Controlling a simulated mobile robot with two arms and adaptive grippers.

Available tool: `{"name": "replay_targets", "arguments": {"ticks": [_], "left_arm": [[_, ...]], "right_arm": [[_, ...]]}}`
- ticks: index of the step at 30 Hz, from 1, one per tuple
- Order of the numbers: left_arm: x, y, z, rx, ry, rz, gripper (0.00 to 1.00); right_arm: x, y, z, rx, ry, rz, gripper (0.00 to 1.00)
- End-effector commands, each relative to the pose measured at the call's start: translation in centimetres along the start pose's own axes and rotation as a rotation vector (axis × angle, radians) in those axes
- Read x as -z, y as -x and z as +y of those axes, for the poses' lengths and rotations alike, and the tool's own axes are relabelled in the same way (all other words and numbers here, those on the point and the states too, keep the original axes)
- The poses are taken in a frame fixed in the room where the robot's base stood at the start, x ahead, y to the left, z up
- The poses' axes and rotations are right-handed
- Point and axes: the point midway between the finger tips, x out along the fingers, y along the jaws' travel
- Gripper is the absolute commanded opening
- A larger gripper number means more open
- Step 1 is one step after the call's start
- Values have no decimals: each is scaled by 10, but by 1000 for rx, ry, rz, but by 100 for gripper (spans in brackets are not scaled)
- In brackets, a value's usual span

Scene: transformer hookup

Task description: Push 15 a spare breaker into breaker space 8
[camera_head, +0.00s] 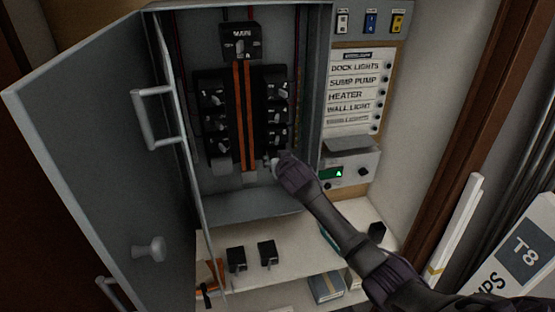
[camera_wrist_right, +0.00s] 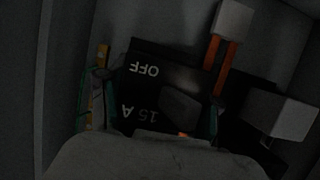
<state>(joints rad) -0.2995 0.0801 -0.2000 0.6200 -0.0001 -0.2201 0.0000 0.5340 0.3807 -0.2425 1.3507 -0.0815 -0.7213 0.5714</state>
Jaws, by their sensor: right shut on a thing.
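My right gripper (camera_head: 277,165) is at the lower end of the right breaker column (camera_head: 276,112) inside the open panel. In the right wrist view, its green-edged fingers (camera_wrist_right: 148,112) are shut on a black breaker (camera_wrist_right: 150,75) marked "OFF" and "15 A", seen upside down. The gripper and arm hide much of the breaker in the head view, and I cannot tell if it is seated. The breaker space behind it is hidden. The left column (camera_head: 212,112) also holds several breakers. My left gripper is not in view.
The grey panel door (camera_head: 105,150) stands open on the left. Two black breakers (camera_head: 236,258) (camera_head: 268,252) sit on the shelf (camera_head: 300,256) below. A label board (camera_head: 355,90) and a meter box (camera_head: 350,170) stand right of the panel, close to my right arm.

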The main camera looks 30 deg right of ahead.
Motion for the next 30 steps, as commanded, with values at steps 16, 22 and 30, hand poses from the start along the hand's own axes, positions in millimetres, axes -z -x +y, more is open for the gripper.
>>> {"name": "replay_targets", "arguments": {"ticks": [16,22,30], "left_arm": [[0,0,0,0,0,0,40],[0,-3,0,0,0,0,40],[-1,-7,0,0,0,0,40]], "right_arm": [[0,-2,0,0,0,1,26],[1,-6,0,0,0,0,26],[4,-12,0,0,0,1,26]]}}
